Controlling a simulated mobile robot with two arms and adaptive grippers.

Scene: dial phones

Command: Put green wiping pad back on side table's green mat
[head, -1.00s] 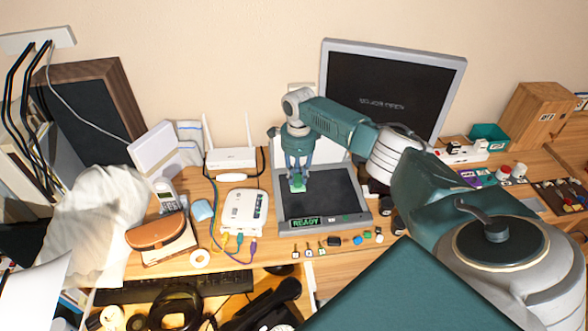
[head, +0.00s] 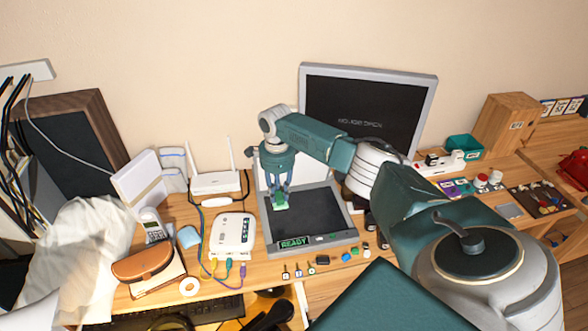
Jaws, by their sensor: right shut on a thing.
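The green wiping pad (head: 280,203) is in the head view, held at the tips of my right gripper (head: 279,196). My right gripper is shut on it and points down over the left part of the dark-screened device (head: 310,213). I cannot tell whether the pad touches the screen. My right arm reaches in from the lower right. I cannot make out the side table's green mat in this view. My left gripper is not in view.
The device's front edge reads READY (head: 293,243). A white router (head: 215,182) and a white box with cables (head: 232,235) stand left of it. A monitor (head: 365,110) stands behind. A teal bin (head: 464,147) and a red object (head: 575,167) are at right.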

